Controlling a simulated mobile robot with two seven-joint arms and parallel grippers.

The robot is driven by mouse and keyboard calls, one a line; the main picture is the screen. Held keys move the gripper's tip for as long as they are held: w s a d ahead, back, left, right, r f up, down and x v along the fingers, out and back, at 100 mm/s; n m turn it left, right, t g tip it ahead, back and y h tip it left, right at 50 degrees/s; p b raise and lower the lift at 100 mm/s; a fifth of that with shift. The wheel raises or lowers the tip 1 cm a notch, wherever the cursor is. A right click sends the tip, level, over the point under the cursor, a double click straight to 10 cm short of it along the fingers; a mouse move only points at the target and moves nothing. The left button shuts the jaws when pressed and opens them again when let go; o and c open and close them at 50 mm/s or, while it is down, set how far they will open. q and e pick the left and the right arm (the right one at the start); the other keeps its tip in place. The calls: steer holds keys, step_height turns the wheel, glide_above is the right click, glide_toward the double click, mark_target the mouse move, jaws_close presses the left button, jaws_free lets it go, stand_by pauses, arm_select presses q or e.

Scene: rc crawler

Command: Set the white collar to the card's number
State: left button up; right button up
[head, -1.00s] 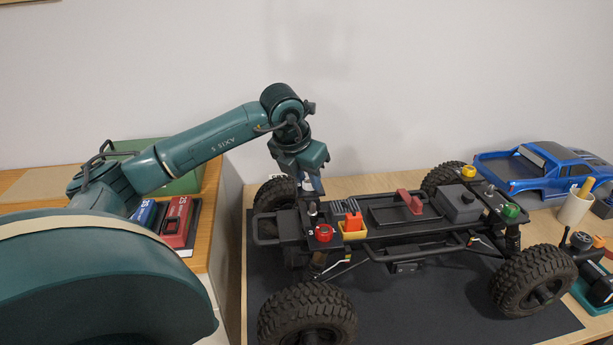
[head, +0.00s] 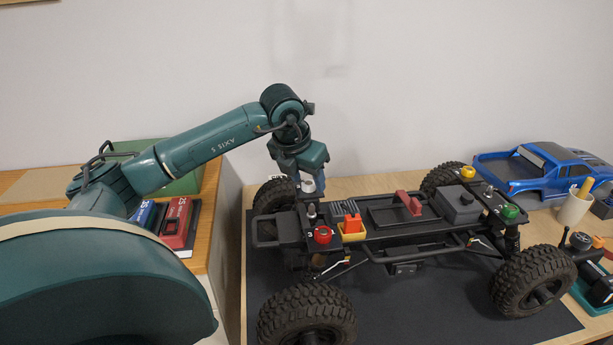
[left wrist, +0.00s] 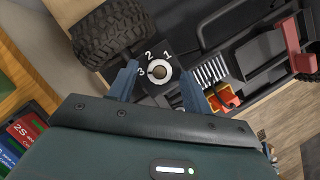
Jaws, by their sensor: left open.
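The white collar (head: 308,184) is a small white ring at the rear left corner of the crawler chassis. In the left wrist view the collar (left wrist: 160,75) surrounds a dark post, with the numerals 3, 2 and 1 printed beside it on a black plate. I cannot make out where its mark points. My left gripper (head: 307,185) is open just over the collar. In the left wrist view the blue fingers of the gripper (left wrist: 159,88) lie on either side of the collar, with gaps. No number card can be made out. My right gripper is not in view.
The crawler chassis (head: 380,225) stands on a black mat (head: 420,315). A red knob (head: 322,235) and a yellow holder (head: 352,234) are close to the collar. A tyre (left wrist: 110,32) is beside it. A blue body shell (head: 540,168) lies at the right.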

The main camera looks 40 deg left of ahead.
arm_select(q)
steer(key=a+v, duration=0.1)
steer(key=v, duration=1.2)
steer(key=shift+d, duration=0.45)
steer(key=shift+r, duration=0.15)
steer(key=shift+d, duration=0.1)
